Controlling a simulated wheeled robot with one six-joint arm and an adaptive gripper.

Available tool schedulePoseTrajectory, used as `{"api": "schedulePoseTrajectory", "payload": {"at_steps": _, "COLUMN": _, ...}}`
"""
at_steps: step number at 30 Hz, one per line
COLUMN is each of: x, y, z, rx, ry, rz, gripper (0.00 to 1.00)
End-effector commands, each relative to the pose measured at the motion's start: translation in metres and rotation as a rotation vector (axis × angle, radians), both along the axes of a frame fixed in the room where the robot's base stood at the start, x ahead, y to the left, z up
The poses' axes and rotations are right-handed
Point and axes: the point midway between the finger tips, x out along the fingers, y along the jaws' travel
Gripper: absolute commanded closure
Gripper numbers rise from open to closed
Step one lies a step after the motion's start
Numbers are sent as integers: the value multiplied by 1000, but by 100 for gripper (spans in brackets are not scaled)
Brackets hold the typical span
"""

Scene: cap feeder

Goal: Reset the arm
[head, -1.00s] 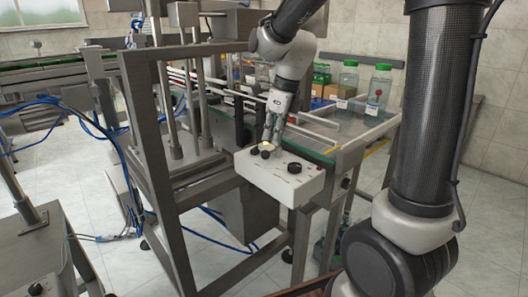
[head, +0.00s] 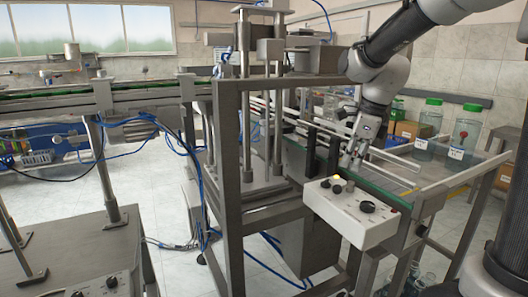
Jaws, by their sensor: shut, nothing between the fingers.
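My arm reaches in from the upper right in the head view. My gripper (head: 351,163) points down above the back edge of a white control box (head: 350,218). Its fingers look close together and hold nothing. The box carries a lit yellowish button (head: 337,188), a dark button (head: 325,183) and a black rotary knob (head: 367,206). The fingertips appear slightly above and behind the buttons, apart from them.
The box is fixed to a metal machine frame (head: 228,150) beside a glass-edged conveyor (head: 385,190). Clear bottles with green lids (head: 430,125) stand at the right. Blue cables (head: 190,160) hang at the left. A metal table (head: 75,255) stands lower left.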

Motion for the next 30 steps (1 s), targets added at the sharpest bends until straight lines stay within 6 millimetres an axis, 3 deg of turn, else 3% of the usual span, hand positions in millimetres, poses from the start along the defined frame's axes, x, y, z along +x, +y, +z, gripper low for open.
{"api": "schedulePoseTrajectory", "payload": {"at_steps": 4, "x": -17, "y": -6, "z": -14, "rx": -85, "ry": -31, "rz": 462, "gripper": 100}}
{"api": "schedulePoseTrajectory", "payload": {"at_steps": 8, "x": -49, "y": -18, "z": -18, "rx": -165, "ry": -79, "rz": 934, "gripper": 100}}
{"api": "schedulePoseTrajectory", "payload": {"at_steps": 15, "x": -129, "y": -48, "z": -6, "rx": -337, "ry": -189, "rz": 1719, "gripper": 100}}
{"api": "schedulePoseTrajectory", "payload": {"at_steps": 18, "x": -166, "y": -62, "z": -2, "rx": -425, "ry": -224, "rz": 1949, "gripper": 100}}
{"api": "schedulePoseTrajectory", "payload": {"at_steps": 24, "x": -212, "y": -76, "z": 4, "rx": -555, "ry": -264, "rz": 2008, "gripper": 100}}
{"api": "schedulePoseTrajectory", "payload": {"at_steps": 30, "x": -223, "y": -80, "z": 17, "rx": -636, "ry": -308, "rz": 1969, "gripper": 100}}
